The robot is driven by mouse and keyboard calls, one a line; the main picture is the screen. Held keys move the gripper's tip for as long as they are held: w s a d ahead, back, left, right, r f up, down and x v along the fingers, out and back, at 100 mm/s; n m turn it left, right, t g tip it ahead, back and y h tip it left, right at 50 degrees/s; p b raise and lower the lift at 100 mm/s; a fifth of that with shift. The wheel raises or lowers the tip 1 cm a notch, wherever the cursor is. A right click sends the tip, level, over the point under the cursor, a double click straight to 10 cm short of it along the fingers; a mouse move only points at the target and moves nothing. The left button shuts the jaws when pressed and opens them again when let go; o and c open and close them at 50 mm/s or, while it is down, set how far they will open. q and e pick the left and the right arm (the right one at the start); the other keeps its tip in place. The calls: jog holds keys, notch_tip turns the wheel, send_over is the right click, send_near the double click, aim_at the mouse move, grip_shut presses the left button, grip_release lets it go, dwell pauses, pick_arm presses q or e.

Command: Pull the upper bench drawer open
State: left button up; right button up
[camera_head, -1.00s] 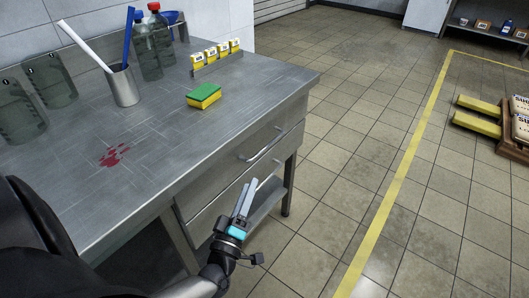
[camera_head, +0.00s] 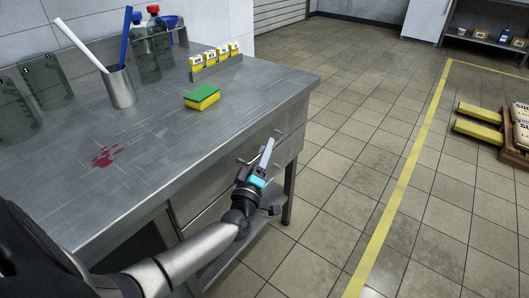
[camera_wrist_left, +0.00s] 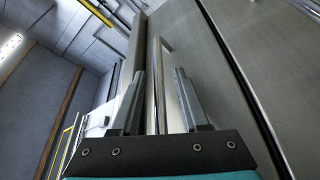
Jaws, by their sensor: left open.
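The upper bench drawer (camera_head: 215,176) is a grey metal front under the bench top and looks shut. Its bar handle (camera_head: 277,133) is partly hidden behind my left gripper (camera_head: 266,158). In the left wrist view the handle (camera_wrist_left: 158,85) runs lengthwise between the two fingers of my left gripper (camera_wrist_left: 158,75). The fingers are open, one on each side of the bar, with gaps visible. My right gripper is not in view.
The metal bench top (camera_head: 150,130) carries a green-yellow sponge (camera_head: 202,97), a metal cup (camera_head: 120,87) with two tools, bottles (camera_head: 146,57) and small yellow boxes (camera_head: 215,57). A red stain (camera_head: 106,157) marks it. The tiled floor (camera_head: 350,150) right of the bench is clear.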

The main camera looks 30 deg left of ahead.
pick_arm(q)
grip_shut()
dwell(0.3)
dwell(1.1)
